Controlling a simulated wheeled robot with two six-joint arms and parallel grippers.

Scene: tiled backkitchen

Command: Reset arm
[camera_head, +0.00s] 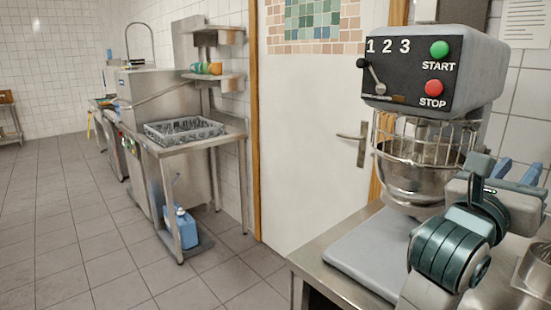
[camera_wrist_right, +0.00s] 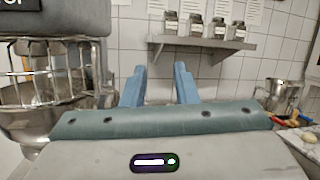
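My right gripper (camera_head: 516,170) is at the right of the head view, raised in front of the steel counter's wall and just right of the mixer. Its two blue fingers stand apart with nothing between them, as the right wrist view (camera_wrist_right: 159,85) also shows. My right arm is folded up below it and covers part of the counter. My left gripper is not in the head view.
A stand mixer (camera_head: 485,75) with a steel bowl (camera_head: 412,178) stands on the counter (camera_head: 325,282), close to my right gripper. In the wrist view, a wall shelf (camera_wrist_right: 200,42) holds several jars. A white door (camera_head: 305,150) and dishwashing table (camera_head: 200,140) are farther left.

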